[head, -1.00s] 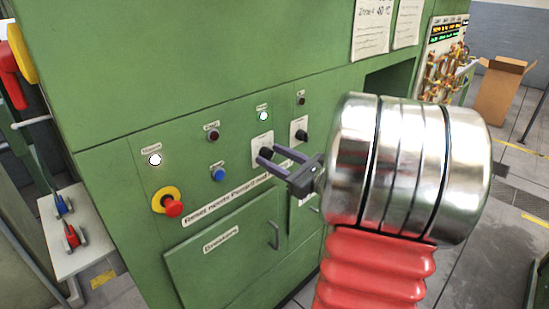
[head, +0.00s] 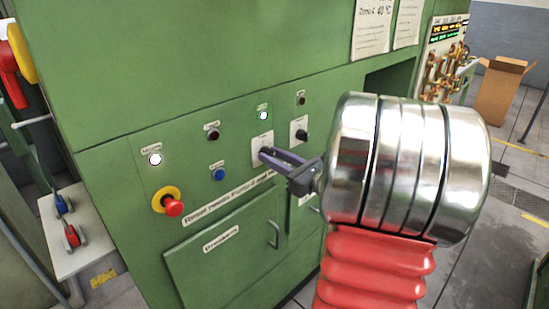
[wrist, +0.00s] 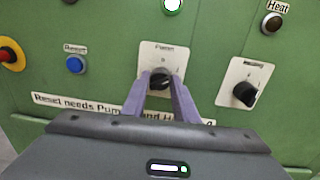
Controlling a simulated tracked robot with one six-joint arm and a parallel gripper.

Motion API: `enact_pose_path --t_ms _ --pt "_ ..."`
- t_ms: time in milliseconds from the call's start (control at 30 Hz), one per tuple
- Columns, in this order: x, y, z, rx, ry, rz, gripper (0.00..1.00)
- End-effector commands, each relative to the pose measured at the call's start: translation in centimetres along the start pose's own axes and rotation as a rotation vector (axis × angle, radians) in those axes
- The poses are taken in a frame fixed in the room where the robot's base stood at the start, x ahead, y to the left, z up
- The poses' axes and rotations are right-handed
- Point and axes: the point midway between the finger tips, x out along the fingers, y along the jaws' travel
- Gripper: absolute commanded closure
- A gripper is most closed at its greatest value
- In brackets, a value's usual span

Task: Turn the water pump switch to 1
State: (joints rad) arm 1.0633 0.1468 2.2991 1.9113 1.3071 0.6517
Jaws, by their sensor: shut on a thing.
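The pump switch plate (wrist: 150,57) is a pale plate on the green panel with a black rotary knob (wrist: 159,92). Its small label is blurred; a sign below it mentions the pump. My gripper (wrist: 162,82) has its two purple-grey fingers on either side of this knob and is shut on it. In the head view my gripper (head: 266,153) reaches the panel from the right, and its fingers hide most of the knob. The plate (head: 262,140) shows above the fingers. I cannot read which mark the knob points to.
A second switch (wrist: 244,95) sits close on the right. A blue button (head: 219,174) and a red emergency stop (head: 173,208) are on the left. A lit lamp (head: 263,115) is above the plate. A cabinet door handle (head: 273,233) sticks out below.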

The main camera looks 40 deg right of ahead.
Motion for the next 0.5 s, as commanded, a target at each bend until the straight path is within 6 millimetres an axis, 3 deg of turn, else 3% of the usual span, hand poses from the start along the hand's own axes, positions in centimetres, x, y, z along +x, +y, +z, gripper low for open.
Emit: enact_pose_path --t_ms 467,500 --pt "-0.06 -0.17 -0.01 0.08 -0.004 -0.005 0.96" --pt "-0.08 -0.19 -0.01 0.08 -0.004 -0.005 0.72"
